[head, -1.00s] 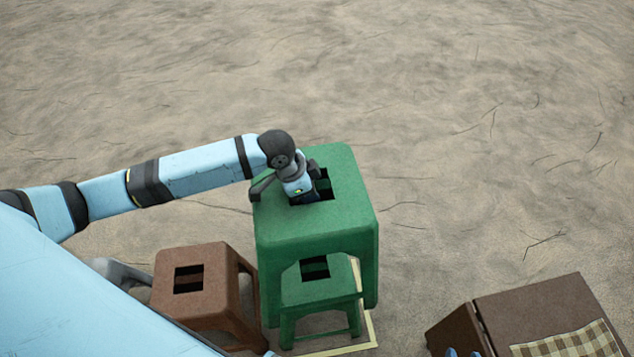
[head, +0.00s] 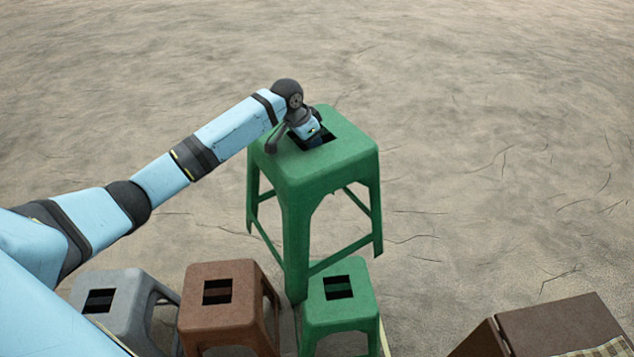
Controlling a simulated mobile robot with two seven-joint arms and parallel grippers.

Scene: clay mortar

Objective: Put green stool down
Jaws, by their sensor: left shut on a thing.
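A tall green stool (head: 335,165) stands upright in the middle of the head view, with a square hole in its seat. My left gripper (head: 308,140) reaches down at that hole and is shut on the stool's seat. The stool's front leg comes down just behind a second, smaller-looking green stool (head: 340,309). I cannot tell whether the held stool's feet touch the ground. My right gripper is out of view.
A brown stool (head: 228,295) and a grey stool (head: 120,288) stand left of the smaller green stool, in a row near the bottom edge. A dark brown box-like thing (head: 560,325) is at the bottom right. The sandy ground (head: 480,140) beyond and right is clear.

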